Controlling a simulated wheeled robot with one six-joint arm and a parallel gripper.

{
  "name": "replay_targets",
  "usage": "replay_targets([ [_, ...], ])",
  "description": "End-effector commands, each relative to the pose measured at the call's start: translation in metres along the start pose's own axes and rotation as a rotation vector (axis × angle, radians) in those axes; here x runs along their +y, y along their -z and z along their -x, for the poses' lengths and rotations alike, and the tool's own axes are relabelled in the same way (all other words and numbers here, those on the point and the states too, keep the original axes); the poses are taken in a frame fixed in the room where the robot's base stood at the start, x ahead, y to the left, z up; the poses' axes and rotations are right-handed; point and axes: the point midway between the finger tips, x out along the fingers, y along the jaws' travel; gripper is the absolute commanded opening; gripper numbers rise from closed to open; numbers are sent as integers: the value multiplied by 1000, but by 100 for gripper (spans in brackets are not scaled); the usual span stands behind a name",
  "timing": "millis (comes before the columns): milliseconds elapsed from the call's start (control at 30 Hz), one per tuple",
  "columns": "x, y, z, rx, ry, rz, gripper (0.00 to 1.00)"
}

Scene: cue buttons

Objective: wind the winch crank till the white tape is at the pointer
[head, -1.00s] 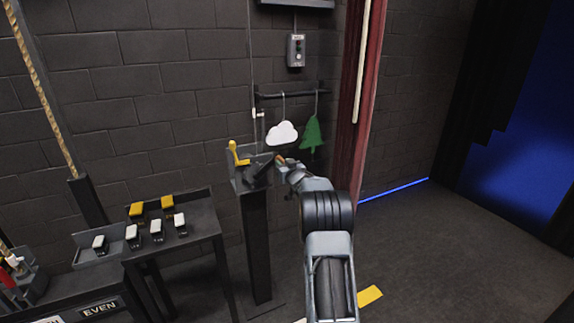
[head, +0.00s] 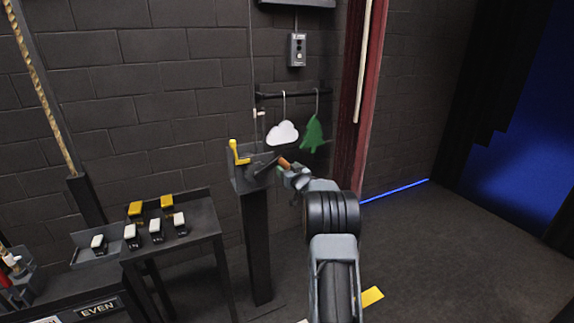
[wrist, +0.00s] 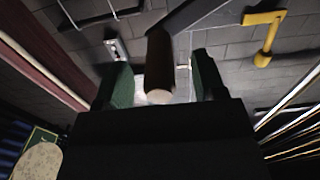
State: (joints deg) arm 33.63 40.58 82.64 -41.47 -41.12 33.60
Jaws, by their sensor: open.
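The winch (head: 250,178) sits on top of a dark post. Its crank has a dark arm and a brown grip (head: 284,162) pointing right, towards my gripper (head: 296,175). In the wrist view the brown grip (wrist: 160,65) shows end-on between the two greenish fingers of my gripper (wrist: 162,80), with a gap on each side. My gripper is open and holds nothing. A small white mark (head: 259,113) shows by the thin line above the winch. I cannot tell whether it is the tape or the pointer.
A yellow lever (head: 238,153) stands on the winch's left. A white cloud (head: 283,133) and a green tree (head: 313,134) hang behind from a bar. A table (head: 190,240) with several capped blocks is at left.

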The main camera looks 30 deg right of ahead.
Motion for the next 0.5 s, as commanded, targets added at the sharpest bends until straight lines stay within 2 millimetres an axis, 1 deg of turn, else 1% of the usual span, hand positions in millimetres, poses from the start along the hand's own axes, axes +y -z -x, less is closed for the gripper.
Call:
replay_targets([
  [33, 0, -1, 6, 1, -1, 0, 64],
  [500, 0, 0, 55, 2, -1, -1, 64],
])
